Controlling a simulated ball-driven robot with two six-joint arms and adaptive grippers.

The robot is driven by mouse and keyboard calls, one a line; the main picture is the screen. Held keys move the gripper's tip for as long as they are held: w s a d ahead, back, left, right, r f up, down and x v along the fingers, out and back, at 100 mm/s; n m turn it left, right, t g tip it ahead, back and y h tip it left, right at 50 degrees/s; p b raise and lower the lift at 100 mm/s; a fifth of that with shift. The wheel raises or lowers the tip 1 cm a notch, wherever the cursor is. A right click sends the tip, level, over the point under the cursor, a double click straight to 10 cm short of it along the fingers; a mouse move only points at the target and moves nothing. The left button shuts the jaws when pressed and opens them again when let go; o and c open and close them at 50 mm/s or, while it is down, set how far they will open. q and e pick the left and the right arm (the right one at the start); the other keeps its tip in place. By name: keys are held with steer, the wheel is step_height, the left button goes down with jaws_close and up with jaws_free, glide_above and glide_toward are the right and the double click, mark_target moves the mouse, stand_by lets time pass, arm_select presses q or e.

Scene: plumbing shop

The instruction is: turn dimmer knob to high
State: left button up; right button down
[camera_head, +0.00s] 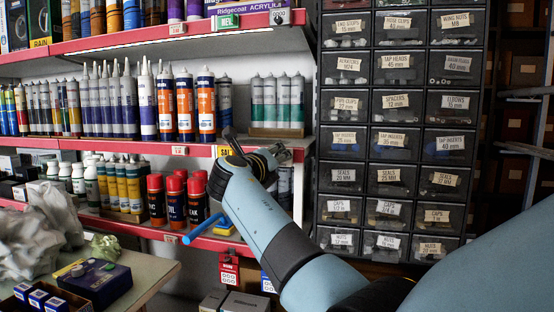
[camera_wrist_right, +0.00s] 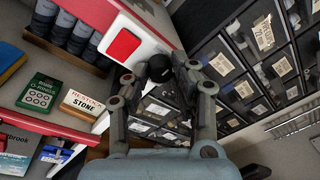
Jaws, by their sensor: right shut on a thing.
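The dimmer knob is a small round black knob (camera_wrist_right: 160,68) near the middle of the right wrist view. It sits between the two fingertips of my right gripper (camera_wrist_right: 162,76), which is shut on it. In the head view my right gripper (camera_head: 273,158) is at the right end of the shelves, beside the drawer cabinet. The knob's markings and pointer cannot be made out, so its setting does not show. In the head view the knob is hidden or too small to tell. My left gripper is not in view.
Red-edged shelves (camera_head: 120,144) with cartridges and spray cans stand at the left. A cabinet of black labelled drawers (camera_head: 397,104) stands at the right. A red square on a white plate (camera_wrist_right: 123,45) is beside the knob.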

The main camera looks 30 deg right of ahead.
steer(key=shift+s+d+m+t+y+b, duration=0.1)
steer(key=shift+m+t+y+b, duration=0.6)
steer(key=shift+m, duration=4.55)
steer(key=shift+s+a+m+t+y+b, duration=0.2)
steer(key=shift+m+b, duration=0.85)
steer(key=shift+m, duration=4.25)
steer(key=shift+w+d+m+t+y+b, duration=0.15)
steer(key=shift+m+t+y+b, duration=0.55)
steer(key=shift+m, duration=4.55)
